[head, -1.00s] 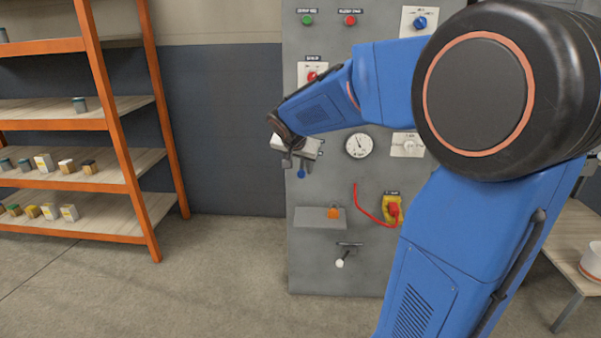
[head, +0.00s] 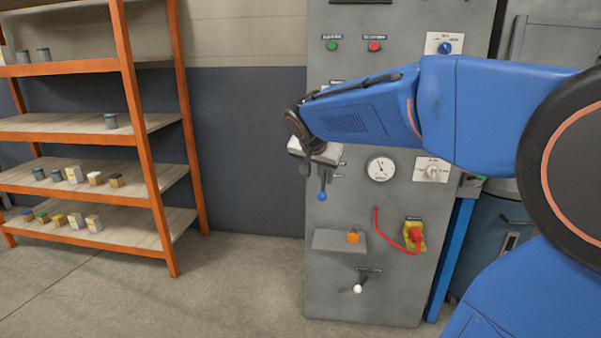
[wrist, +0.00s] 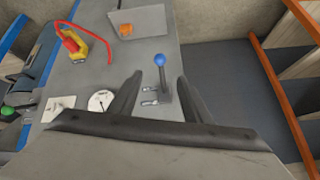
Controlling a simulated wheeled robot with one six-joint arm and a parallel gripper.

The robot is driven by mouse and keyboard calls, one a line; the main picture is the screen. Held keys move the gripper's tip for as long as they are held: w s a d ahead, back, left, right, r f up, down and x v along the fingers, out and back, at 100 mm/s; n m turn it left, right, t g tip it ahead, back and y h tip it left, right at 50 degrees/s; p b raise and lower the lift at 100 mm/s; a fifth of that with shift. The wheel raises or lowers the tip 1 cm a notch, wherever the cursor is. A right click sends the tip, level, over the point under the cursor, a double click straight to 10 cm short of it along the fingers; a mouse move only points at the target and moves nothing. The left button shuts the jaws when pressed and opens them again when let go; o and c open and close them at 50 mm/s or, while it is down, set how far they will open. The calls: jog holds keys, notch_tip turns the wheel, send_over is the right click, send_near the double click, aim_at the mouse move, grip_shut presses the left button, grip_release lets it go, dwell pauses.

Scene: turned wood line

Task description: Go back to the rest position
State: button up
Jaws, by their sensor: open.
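My gripper (head: 312,165) is in front of the grey control cabinet (head: 340,285), at the left side of its face in the head view. In the wrist view, the two dark fingers of my gripper (wrist: 155,95) are spread apart with nothing held. A lever with a blue knob (wrist: 160,60) shows beyond and between the fingertips. The same blue knob (head: 322,196) shows just below my gripper in the head view. I cannot tell how far the fingers are from the lever. My arm reaches in from the right and hides part of the cabinet.
An orange-framed shelf (head: 150,150) with small jars and boxes stands at the left. The cabinet carries a gauge (head: 380,169), a yellow-and-red switch (head: 414,235) with a red cable, a small ledge (head: 328,240) and a white-knobbed lever (head: 358,289). Floor between shelf and cabinet is clear.

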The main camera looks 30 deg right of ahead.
jog(key=s+a+f+n+y, duration=0.1)
jog(key=s+a+f+n, duration=0.2)
jog(key=s, duration=0.7)
jog(key=s+a+f+n+y, duration=0.2)
jog(key=s+f, duration=0.4)
jog(key=s, duration=0.4)
jog(key=s+a+f+n+g+y, duration=0.1)
jog(key=s+a+f+n, duration=0.3)
jog(key=s, duration=0.6)
jog(key=shift+a+f+n+y, duration=0.25)
jog(key=shift+a+n, duration=0.25)
jog(key=shift+a, duration=0.6)
jog(key=shift+d+r, duration=0.1)
jog(key=shift+d, duration=0.05)
